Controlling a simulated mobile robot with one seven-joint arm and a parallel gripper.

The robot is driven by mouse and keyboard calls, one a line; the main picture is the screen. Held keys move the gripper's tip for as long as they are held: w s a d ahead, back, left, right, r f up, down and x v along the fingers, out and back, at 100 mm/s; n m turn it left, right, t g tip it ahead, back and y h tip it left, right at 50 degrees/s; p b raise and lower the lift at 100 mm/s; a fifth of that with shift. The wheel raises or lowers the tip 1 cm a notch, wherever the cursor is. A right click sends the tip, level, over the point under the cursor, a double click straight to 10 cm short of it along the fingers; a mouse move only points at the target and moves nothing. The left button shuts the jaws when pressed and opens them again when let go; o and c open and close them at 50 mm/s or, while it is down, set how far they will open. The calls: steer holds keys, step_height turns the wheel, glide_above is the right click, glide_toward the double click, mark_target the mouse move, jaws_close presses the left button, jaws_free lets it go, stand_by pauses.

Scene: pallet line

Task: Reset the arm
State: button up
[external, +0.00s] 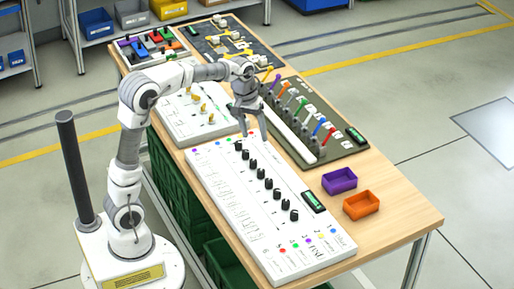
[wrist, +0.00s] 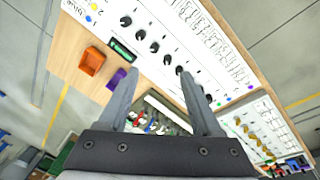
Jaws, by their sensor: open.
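My arm (external: 129,160) reaches from its white base over the wooden table. My gripper (external: 246,128) hangs with its fingers down above the table, near the far end of the white panel with black knobs (external: 222,185). The two fingers are apart with nothing between them. In the wrist view, my gripper (wrist: 160,95) also shows its two grey fingers spread and empty, with the knob panel (wrist: 205,60) beyond them.
A purple bin (external: 339,181) and an orange bin (external: 361,205) sit at the table's right. A board with coloured levers (external: 320,145) lies behind the knob panel. A white panel with yellow parts (external: 190,122) and a dark board (external: 210,42) lie farther back. Green crates (external: 225,262) stand below.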

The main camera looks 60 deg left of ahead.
steer(key=s+d+m+t, duration=0.1)
steer(key=s+d+m, duration=0.2)
steer(key=s, duration=0.8)
steer(key=s+d+m+t, duration=0.2)
steer(key=s+d+m, duration=0.2)
steer(key=s, duration=0.7)
steer(key=shift+s+d+r+t+y, duration=0.3)
steer(key=shift+d+r, duration=0.1)
steer(key=shift+d, duration=0.65)
step_height(320, 180, down, 24)
steer(key=b, duration=2.4)
steer(key=shift+f, duration=0.2)
steer(key=shift+w, duration=0.1)
